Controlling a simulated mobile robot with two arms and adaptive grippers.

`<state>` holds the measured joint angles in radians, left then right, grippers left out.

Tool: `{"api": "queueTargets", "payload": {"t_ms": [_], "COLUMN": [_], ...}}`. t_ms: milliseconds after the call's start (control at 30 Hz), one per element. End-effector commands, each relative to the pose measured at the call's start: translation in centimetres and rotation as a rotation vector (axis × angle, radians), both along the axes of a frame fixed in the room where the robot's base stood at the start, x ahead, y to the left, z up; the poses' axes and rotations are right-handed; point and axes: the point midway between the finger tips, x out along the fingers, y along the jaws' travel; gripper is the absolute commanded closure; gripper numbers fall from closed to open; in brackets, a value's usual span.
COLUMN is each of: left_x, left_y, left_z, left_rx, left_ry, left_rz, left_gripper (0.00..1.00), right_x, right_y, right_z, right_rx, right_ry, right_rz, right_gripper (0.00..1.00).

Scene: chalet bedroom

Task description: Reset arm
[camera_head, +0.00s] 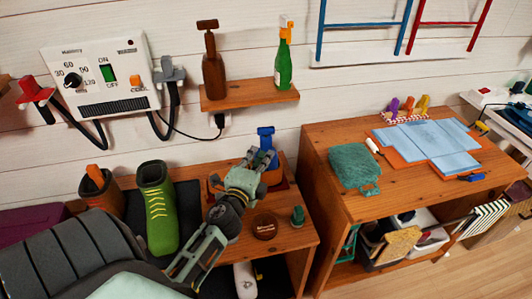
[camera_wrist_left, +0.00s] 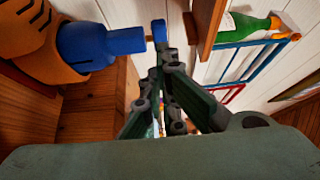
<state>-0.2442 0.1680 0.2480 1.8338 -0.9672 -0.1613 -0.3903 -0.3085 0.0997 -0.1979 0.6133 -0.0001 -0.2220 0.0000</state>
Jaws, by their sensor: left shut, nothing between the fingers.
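My left gripper (camera_head: 252,162) is shut and empty, above the small wooden cabinet (camera_head: 290,238) in the head view. In the left wrist view its closed fingers (camera_wrist_left: 165,62) point up the picture. A bottle with a blue top (camera_head: 266,137) and an orange body stands just behind the gripper, partly hidden by it. This blue top (camera_wrist_left: 98,45) and orange body (camera_wrist_left: 38,42) show at the upper left of the wrist view. I cannot tell whether the fingers touch the bottle. My right gripper is not in view.
A wall shelf (camera_head: 252,94) holds a brown bottle (camera_head: 213,72) and a green bottle (camera_head: 283,68). A green boot (camera_head: 158,205) stands left; a wooden table (camera_head: 330,200) stands right.

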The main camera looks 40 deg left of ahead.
Motion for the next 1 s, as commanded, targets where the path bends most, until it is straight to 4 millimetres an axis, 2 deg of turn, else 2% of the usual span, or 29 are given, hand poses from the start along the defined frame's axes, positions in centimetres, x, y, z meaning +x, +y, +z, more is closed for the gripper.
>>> {"api": "queueTargets", "payload": {"t_ms": [200, 400, 767, 867, 1000], "left_x": [-3.6, -6.0, -6.7, -7.0, -8.3], "left_y": [-0.4, -0.6, -0.6, -0.6, -1.3], "left_z": [-0.3, -0.1, 0.0, -0.2, -1.7], "left_rx": [-0.002, -0.001, -0.011, -0.081, -0.33], "left_ry": [0.002, 0.001, -0.001, -0.001, 0.023], "left_rz": [-0.001, -0.002, 0.003, 0.038, 0.148], "left_gripper": [1.0, 1.0, 1.0, 1.0, 1.0], "right_x": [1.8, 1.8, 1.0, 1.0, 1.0], "right_y": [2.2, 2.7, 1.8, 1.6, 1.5], "right_z": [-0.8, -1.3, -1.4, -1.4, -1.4], "right_rx": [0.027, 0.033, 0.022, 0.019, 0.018], "right_ry": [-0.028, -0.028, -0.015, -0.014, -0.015], "right_rz": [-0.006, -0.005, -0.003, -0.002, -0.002], "right_gripper": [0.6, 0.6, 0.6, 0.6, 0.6]}}
